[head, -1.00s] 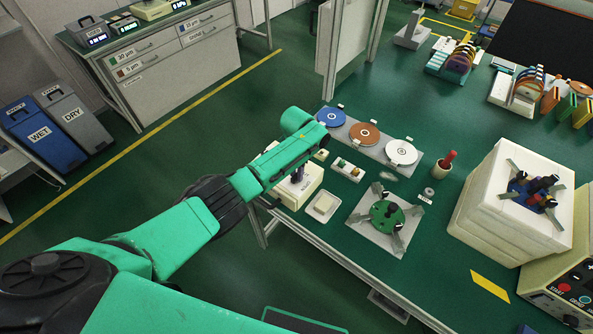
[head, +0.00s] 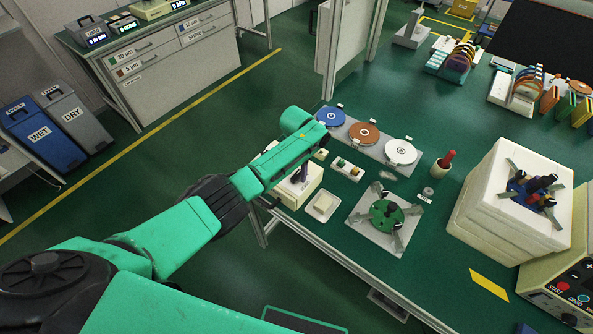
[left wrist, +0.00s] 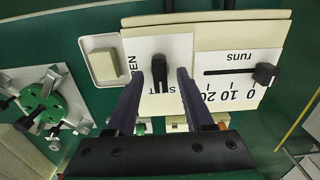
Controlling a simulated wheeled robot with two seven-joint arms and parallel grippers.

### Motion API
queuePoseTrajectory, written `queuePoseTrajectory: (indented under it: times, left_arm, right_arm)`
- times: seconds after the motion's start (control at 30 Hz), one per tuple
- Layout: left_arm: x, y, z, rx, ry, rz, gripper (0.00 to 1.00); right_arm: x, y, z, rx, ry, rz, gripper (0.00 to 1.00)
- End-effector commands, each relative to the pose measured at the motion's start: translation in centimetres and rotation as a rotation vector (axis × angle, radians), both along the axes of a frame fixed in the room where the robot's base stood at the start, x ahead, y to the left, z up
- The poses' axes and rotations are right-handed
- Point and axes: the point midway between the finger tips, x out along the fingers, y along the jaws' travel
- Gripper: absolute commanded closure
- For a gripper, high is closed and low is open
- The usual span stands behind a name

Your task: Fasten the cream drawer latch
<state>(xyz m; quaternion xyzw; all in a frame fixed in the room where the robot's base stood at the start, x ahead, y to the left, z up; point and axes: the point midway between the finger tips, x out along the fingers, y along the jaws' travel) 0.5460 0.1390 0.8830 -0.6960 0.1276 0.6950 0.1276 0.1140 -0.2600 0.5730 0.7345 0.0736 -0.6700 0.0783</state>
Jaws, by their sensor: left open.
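The cream drawer box (head: 288,196) stands at the left edge of the green bench. In the left wrist view its cream top (left wrist: 205,20) carries a white plate with a black latch handle (left wrist: 160,73). The handle points along the picture's vertical; lettering on the plate reads "OPEN" at the left and a partly hidden word starting with S below. My left gripper (left wrist: 159,78) is open, one dark finger on each side of the handle, with gaps visible. In the head view the left gripper (head: 301,173) is over the box, partly hidden by my forearm. My right gripper is out of view.
A "runs" slider (left wrist: 264,74) sits right of the latch. A small cream block in a white dish (head: 323,206) and a green disc fixture (head: 386,214) stand close by. Coloured discs (head: 364,132) lie behind. A white block stack (head: 500,215) stands at the right.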

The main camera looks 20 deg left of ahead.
Motion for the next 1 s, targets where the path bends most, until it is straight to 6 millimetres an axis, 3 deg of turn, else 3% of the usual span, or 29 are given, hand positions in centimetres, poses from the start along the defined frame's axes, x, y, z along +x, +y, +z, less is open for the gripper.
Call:
queuePoseTrajectory:
  times: [0.17, 0.37, 0.63, 0.8, 1.0]
  left_arm:
    - [0.0, 0.0, 1.2, -0.001, -0.001, -0.001, 0.47]
    - [0.1, 0.0, 6.2, -0.001, -0.006, -0.002, 0.47]
    - [0.1, -0.1, 13.0, -0.001, -0.005, -0.001, 0.47]
    - [0.0, 0.0, 14.5, 0.000, -0.001, 0.000, 0.47]
    - [0.0, 0.0, 14.6, 0.000, 0.000, 0.000, 0.47]
  right_arm:
    - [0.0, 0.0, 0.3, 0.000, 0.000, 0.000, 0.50]
    - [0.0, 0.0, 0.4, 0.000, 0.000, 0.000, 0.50]
    - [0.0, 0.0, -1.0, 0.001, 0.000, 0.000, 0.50]
    - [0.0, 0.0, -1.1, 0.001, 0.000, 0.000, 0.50]
    - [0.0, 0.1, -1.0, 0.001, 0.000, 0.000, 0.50]
